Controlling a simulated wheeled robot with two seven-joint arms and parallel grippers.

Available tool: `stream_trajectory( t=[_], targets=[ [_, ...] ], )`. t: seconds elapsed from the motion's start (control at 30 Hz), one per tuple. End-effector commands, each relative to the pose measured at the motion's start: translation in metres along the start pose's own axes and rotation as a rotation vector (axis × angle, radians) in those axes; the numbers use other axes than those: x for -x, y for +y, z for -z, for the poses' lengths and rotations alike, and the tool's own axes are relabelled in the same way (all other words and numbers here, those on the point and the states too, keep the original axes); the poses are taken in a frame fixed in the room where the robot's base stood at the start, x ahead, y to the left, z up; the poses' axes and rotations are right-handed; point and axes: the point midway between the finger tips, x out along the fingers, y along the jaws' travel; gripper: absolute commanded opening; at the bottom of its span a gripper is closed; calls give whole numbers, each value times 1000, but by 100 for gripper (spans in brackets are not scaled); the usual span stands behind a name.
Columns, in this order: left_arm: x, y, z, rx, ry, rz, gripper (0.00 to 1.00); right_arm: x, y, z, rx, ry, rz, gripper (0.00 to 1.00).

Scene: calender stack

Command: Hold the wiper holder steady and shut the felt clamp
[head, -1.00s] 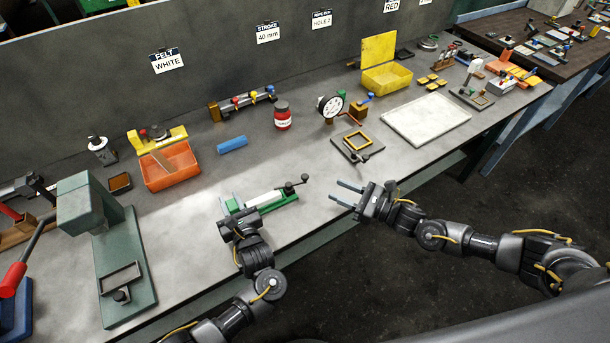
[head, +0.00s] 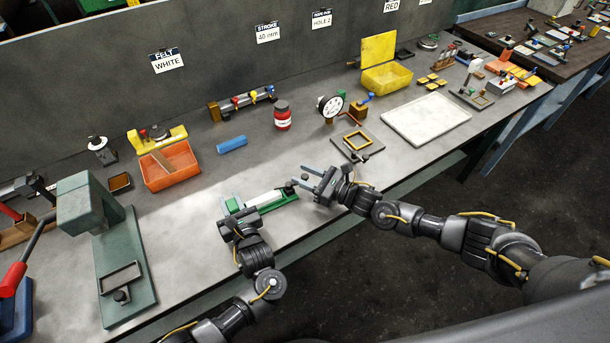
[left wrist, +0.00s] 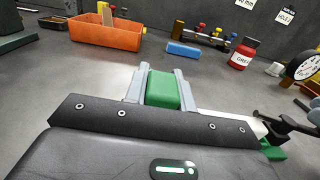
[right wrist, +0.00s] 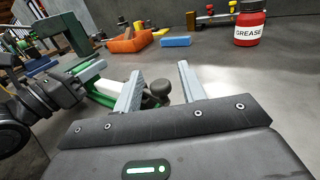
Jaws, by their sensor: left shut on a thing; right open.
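The wiper holder (head: 284,201) is a green base with a white felt strip (head: 263,200) lying along it, on the bench near the front edge. My left gripper (head: 231,204) is shut on the holder's green left end block (left wrist: 163,90), one finger on each side. The felt clamp (right wrist: 157,92), a dark lever with a round knob, is at the holder's right end. My right gripper (head: 298,175) is open, and in the right wrist view the knob shows between its fingers. I cannot tell whether it touches them. My right gripper partly hides the clamp in the head view.
Behind the holder are a blue block (head: 232,145), a red grease jar (head: 283,120) and an orange bin (head: 170,178). A dial gauge (head: 331,106) and a framed plate (head: 357,143) stand behind my right gripper. A green press (head: 131,285) is at left.

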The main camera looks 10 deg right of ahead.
Motion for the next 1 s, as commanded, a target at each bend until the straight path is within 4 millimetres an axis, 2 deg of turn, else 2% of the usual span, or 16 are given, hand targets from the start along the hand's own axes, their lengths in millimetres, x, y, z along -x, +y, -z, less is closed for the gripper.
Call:
stream_trajectory(
  t=[0.27,0.5,0.6,0.73,1.0],
  targets=[
    [0,0,0,1,0,-1,0,-1,0,0,0,0,0,41],
    [0,0,0,1,0,-1,0,-1,0,0,0,0,0,9],
    [0,0,0,0,0,-1,0,-1,0,0,0,0,0,0],
    [0,0,0,0,0,-1,0,-3,-2,0,3,1,-30,0],
    [0,0,0,1,-1,0,0,-10,-7,0,3,1,-206,0]
  ],
)
